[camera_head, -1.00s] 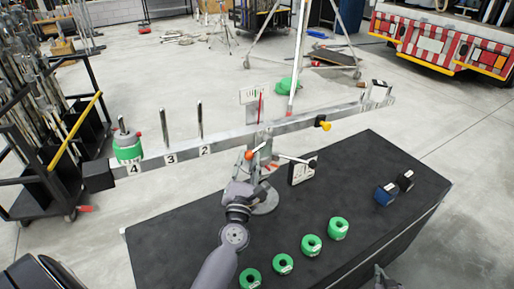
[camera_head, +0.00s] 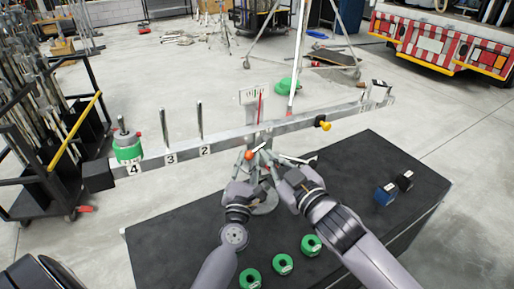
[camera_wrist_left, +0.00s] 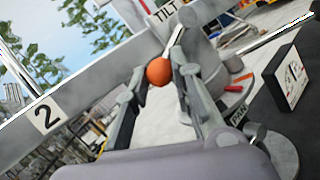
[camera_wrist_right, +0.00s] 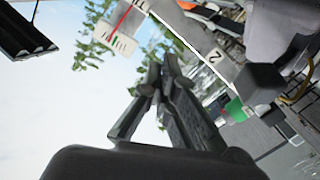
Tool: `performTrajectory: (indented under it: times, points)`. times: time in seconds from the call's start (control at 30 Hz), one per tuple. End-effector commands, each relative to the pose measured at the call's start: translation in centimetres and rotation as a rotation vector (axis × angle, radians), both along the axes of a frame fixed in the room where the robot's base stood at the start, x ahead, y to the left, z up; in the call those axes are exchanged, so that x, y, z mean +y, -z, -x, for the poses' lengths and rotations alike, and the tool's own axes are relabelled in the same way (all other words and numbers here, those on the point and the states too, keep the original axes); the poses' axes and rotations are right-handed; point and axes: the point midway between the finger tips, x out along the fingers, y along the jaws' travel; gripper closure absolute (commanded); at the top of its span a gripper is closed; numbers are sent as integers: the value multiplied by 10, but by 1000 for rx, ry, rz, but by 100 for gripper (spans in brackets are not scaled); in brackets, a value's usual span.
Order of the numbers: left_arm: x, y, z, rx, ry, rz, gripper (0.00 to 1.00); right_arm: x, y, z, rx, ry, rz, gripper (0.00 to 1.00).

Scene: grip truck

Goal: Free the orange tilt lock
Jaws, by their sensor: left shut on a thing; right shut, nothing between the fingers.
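The orange tilt lock knob (camera_head: 250,155) is a round ball on a short light stem, below the grey beam (camera_head: 230,143) at its stand. My right gripper (camera_wrist_right: 158,70) is shut and empty. In the head view it is close to the right of the left gripper, in front of the stand; the stand's lower part is partly hidden by both hands.
The black table (camera_head: 185,240) holds several green ring weights (camera_head: 311,245), a blue block (camera_head: 385,194) and a black block (camera_head: 405,180). A green weight (camera_head: 128,151) sits on the beam's left peg. A yellow knob (camera_head: 323,122) is on the beam's right side.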

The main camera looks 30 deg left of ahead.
Motion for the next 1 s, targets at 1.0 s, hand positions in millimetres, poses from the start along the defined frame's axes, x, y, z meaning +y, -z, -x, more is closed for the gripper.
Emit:
performTrajectory:
  times: [1.0]
  points:
    - [-1,1,0,2,2,0,100,75,41,-65,1,2,0,100]
